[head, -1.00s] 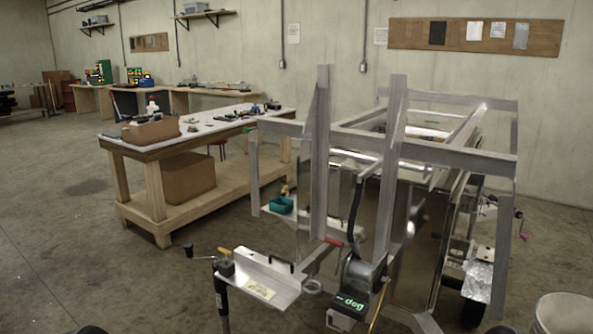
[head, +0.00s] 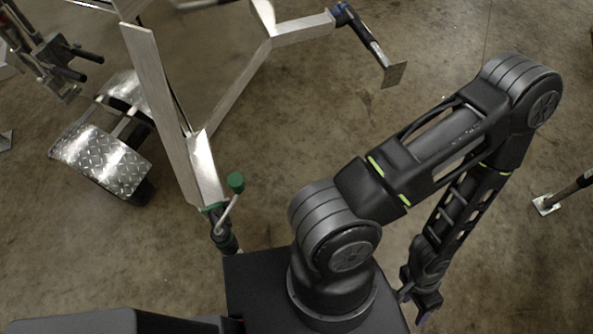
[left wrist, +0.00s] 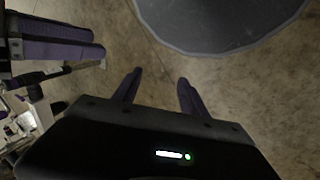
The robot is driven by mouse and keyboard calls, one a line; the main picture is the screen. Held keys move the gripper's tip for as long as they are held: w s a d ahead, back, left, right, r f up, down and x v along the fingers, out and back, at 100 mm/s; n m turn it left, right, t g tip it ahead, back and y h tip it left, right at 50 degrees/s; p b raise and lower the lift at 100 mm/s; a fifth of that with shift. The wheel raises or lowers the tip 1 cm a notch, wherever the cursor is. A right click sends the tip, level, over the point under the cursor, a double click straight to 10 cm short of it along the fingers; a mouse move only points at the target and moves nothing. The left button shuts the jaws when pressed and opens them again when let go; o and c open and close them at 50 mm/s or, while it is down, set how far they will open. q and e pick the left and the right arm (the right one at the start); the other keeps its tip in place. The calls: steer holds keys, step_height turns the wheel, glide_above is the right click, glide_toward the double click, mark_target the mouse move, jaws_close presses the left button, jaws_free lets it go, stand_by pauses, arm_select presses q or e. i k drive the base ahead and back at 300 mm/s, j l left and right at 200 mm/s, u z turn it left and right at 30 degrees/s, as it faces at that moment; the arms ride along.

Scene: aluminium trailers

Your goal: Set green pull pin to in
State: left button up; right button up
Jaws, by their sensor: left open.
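A jack with a crank (head: 228,210) that ends in a green knob (head: 236,182) stands at the lower end of an aluminium trailer beam (head: 165,115) in the head view. A small green part (head: 213,207) shows at the jack's mount. I cannot tell which green part is the pull pin or how it is set.
A wheel with a tread-plate fender (head: 105,160) lies at the left of the head view. A beam with a footed leg (head: 375,50) reaches across the top. Another footed leg (head: 560,195) stands at the right edge. Bare concrete floor lies between.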

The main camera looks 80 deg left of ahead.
mark_target(213, 206)
steer(key=k+l, duration=0.7)
steer(key=l+u, duration=0.1)
steer(key=u, duration=2.75)
